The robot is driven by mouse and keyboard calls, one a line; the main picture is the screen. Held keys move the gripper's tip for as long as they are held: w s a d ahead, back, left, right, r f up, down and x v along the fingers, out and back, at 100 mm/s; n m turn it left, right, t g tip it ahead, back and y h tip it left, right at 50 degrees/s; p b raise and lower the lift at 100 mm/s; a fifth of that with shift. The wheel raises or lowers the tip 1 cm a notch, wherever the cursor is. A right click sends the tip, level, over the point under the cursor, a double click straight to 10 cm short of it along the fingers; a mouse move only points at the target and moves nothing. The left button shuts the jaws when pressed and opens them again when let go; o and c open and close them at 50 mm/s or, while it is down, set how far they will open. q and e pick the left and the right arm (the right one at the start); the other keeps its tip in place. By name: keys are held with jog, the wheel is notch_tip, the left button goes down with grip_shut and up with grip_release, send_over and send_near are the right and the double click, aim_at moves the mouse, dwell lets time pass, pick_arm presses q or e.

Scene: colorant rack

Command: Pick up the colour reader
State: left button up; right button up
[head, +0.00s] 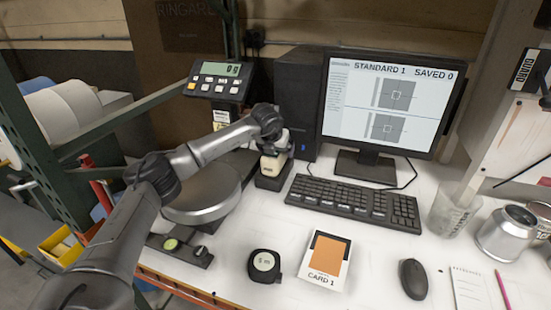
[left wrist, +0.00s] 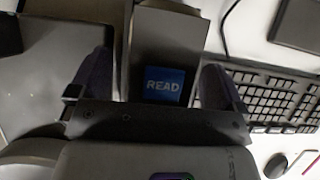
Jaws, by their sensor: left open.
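The colour reader is a dark grey block with a blue READ panel, seen close up in the left wrist view (left wrist: 165,84). In the head view the colour reader (head: 271,182) stands between the round scale pan and the keyboard, partly hidden by my gripper. My left gripper (head: 272,152) points down over it. In the left wrist view the open fingers of my left gripper (left wrist: 155,85) lie on either side of the reader. I cannot tell if they touch it. My right gripper is not in view.
A scale with a round pan (head: 203,193) is left of the reader, its display (head: 218,80) behind. A keyboard (head: 355,202) and monitor (head: 387,102) are to the right. A tape measure (head: 264,266), CARD 1 (head: 325,261) and mouse (head: 414,279) are in front. A beaker (head: 453,210) and can (head: 506,235) stand far right.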

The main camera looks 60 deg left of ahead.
pick_arm(q)
jog(key=shift+c, duration=0.4)
jog(key=c, duration=1.3)
jog(key=shift+r, duration=0.1)
jog(key=shift+c, duration=0.2)
